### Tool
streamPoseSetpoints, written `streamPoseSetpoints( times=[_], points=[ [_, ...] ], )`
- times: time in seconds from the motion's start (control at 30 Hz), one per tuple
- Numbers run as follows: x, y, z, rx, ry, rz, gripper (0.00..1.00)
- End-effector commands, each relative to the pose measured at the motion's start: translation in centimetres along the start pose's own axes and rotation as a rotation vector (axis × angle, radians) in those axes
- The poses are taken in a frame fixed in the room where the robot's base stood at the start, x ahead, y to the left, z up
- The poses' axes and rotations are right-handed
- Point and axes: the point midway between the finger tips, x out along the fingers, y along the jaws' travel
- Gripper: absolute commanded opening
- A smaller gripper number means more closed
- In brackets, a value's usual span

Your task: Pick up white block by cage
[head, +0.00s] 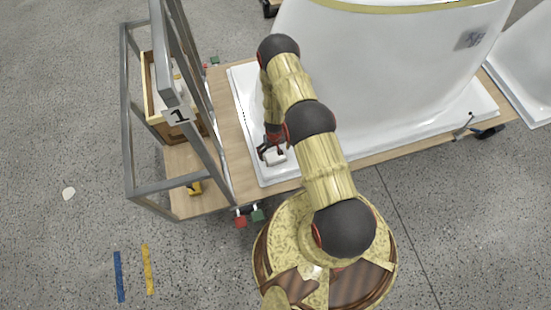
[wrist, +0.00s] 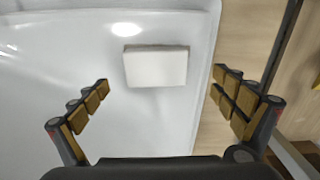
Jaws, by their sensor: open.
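The white block (wrist: 155,66) lies on the white rim of the bathtub shell (wrist: 50,75), near the rim's edge beside the wooden board. In the head view the block (head: 275,157) shows at the shell's front left corner, partly hidden by my gripper. My gripper (wrist: 160,88) is open, with one finger on each side of the block's line in the wrist view. The block lies just beyond the fingertips there, and nothing is between the fingers. In the head view my gripper (head: 270,148) is close to the block; I cannot tell whether they touch.
The tall tub body (head: 390,70) rises right of my arm. Open floor (head: 60,130) lies to the left.

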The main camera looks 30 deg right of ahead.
Motion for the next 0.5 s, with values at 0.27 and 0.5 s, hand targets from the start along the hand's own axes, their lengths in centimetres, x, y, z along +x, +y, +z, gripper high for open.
streamPoseSetpoints(
  times=[0.27, 0.5],
  points=[
    [2.5, 0.3, 0.0, 0.000, -0.002, 0.000, 0.97],
    [5.8, 0.6, -0.2, 0.000, -0.001, -0.001, 0.97]
  ],
)
